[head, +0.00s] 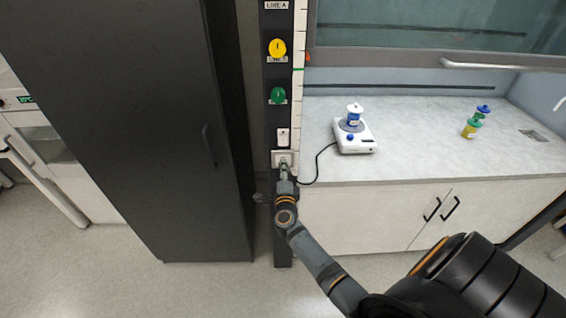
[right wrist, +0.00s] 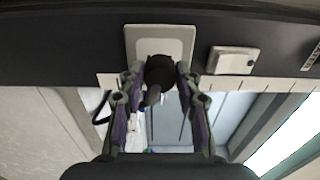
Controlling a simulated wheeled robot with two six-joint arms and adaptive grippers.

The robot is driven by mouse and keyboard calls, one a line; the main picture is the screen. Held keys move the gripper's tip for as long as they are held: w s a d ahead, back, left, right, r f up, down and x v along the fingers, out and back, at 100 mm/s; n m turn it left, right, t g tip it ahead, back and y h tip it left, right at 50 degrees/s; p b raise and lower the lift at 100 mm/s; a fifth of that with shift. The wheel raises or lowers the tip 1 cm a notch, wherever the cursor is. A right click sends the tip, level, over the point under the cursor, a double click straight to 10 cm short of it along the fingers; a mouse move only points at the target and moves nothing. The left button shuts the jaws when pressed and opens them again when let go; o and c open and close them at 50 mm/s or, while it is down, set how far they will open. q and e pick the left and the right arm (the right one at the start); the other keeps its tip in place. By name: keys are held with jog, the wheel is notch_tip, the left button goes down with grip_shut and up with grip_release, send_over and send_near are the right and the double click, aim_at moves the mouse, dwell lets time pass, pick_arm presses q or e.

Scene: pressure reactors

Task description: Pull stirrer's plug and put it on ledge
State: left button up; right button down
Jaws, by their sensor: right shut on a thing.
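The stirrer (head: 354,136) is a white hotplate with a blue knob on the grey bench, and a small white-capped bottle stands on it. Its black cord (head: 318,165) runs left to the dark column. The black plug (right wrist: 158,75) is between the fingers of my right gripper (right wrist: 158,80), in front of the pale square socket plate (right wrist: 160,42). I cannot tell whether its pins are in the socket. In the head view my right gripper (head: 284,174) is at the socket plate (head: 283,157), low on the column, and hides the plug. My left gripper is out of view.
A white switch (head: 283,137) sits just above the socket, with green (head: 277,95) and yellow (head: 277,47) knobs higher up. A dark cabinet (head: 125,120) stands close on the left. Small bottles (head: 471,128) stand at the bench's back right. The bench front (head: 420,165) is clear.

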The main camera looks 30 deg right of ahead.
jog(key=shift+p+v, duration=0.6)
jog(key=shift+v, duration=1.45)
